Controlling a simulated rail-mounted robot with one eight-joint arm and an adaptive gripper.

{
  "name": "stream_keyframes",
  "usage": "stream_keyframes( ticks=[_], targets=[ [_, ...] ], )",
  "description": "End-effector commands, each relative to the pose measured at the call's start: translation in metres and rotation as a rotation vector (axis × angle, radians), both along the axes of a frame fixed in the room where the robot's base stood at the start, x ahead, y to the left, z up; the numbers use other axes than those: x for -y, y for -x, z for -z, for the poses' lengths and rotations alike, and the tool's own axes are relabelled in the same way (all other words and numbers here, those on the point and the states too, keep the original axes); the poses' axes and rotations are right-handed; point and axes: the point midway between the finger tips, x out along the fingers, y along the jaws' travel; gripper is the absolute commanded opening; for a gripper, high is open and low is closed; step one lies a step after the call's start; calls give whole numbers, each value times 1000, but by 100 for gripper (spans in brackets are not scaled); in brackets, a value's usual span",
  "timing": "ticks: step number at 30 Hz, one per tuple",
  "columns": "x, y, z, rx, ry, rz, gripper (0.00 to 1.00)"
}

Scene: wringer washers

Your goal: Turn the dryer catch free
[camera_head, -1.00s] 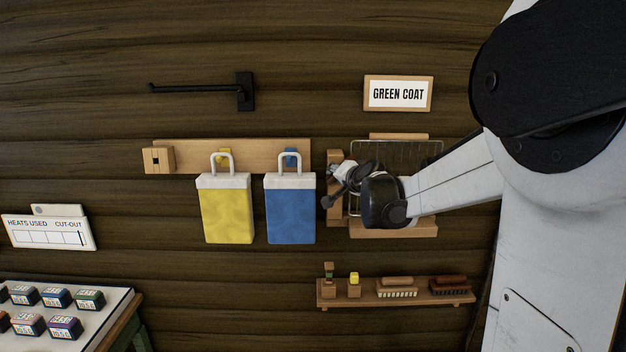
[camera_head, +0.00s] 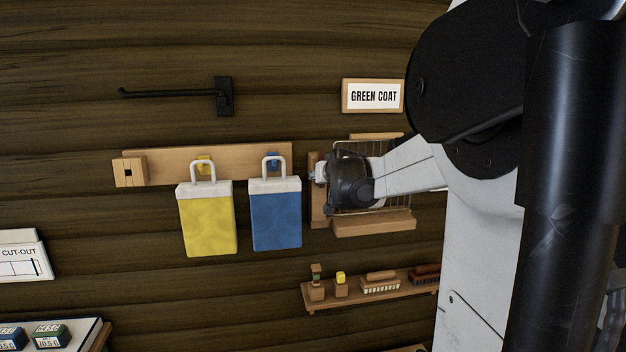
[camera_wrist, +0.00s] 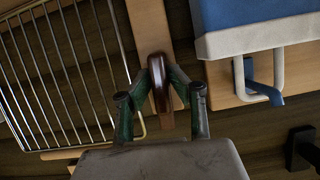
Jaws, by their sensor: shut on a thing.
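The dryer is a wire rack (camera_head: 385,203) with wooden rails, mounted on the wall right of the blue bag; my wrist covers part of it. It shows in the wrist view as metal bars (camera_wrist: 70,70) at the left. The catch is a dark red-brown wooden piece (camera_wrist: 161,82) in front of the dryer's pale wooden upright (camera_wrist: 148,25). My gripper (camera_wrist: 162,78) has its green fingers on both sides of the catch and is shut on it. In the head view my gripper (camera_head: 319,173) is at the dryer's left side, and the catch is hidden.
A blue bag (camera_head: 276,217) and a yellow bag (camera_head: 207,222) hang from a peg rail close left. A shelf with brushes (camera_head: 372,290) is below the dryer. A "GREEN COAT" sign (camera_head: 374,97) is above. A black wall arm (camera_head: 222,97) sticks out at upper left.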

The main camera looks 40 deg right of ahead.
Motion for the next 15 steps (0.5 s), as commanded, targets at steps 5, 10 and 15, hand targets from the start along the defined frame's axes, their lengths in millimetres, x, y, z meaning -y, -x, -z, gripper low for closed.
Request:
stream_keyframes(
  ticks=[5,10,15],
  targets=[
    [4,2,1,-15,27,-2,0],
    [5,3,1,-18,33,-1,0],
    [5,3,1,-18,32,-1,0]
  ],
)
